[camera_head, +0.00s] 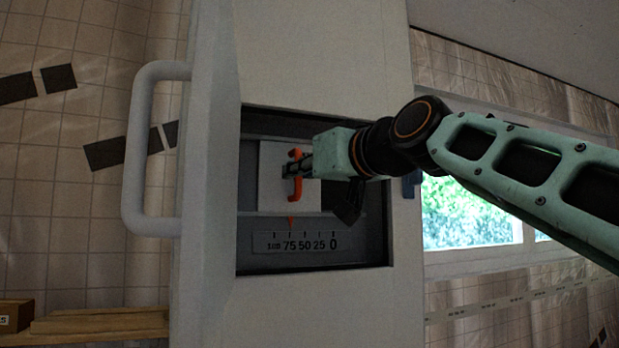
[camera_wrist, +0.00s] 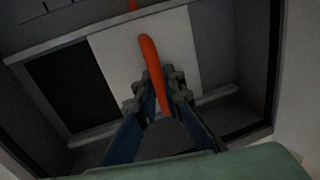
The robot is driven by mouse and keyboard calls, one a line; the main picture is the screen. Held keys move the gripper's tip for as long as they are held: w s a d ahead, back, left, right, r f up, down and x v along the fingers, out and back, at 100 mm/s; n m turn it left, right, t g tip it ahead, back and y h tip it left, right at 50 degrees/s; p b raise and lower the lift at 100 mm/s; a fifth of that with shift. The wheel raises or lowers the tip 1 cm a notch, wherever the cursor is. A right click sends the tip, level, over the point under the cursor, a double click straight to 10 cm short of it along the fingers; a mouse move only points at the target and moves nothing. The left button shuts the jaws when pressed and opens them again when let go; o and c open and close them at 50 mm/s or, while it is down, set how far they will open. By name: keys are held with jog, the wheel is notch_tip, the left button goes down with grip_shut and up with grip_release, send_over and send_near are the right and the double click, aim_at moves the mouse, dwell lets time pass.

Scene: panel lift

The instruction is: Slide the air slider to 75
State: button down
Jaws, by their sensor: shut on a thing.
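The air slider is a pale plate (camera_head: 272,190) with an upright orange handle (camera_head: 297,190), set in a dark recess of a grey panel. My gripper (camera_head: 290,170) reaches in from the right and is shut on the orange handle. In the wrist view, my gripper (camera_wrist: 160,85) has a finger on each side of the orange handle (camera_wrist: 152,60), with the pale plate (camera_wrist: 120,60) behind. The scale (camera_head: 303,243) below reads 100, 75, 50, 25, 0 from left to right. The orange pointer (camera_head: 290,222) stands at about 75.
The grey panel (camera_head: 320,310) frames the recess, whose edges lie close around my gripper. A large white bar handle (camera_head: 140,150) sticks out at the left. A window (camera_head: 470,210) is behind my arm at the right. Wooden planks (camera_head: 100,322) lie at the lower left.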

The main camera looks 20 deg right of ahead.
jog(key=c, duration=2)
grip_release()
jog(key=shift+s, duration=0.15)
jog(key=v, duration=1.1)
jog(key=shift+s+d, duration=0.2)
jog(key=shift+s, duration=0.2)
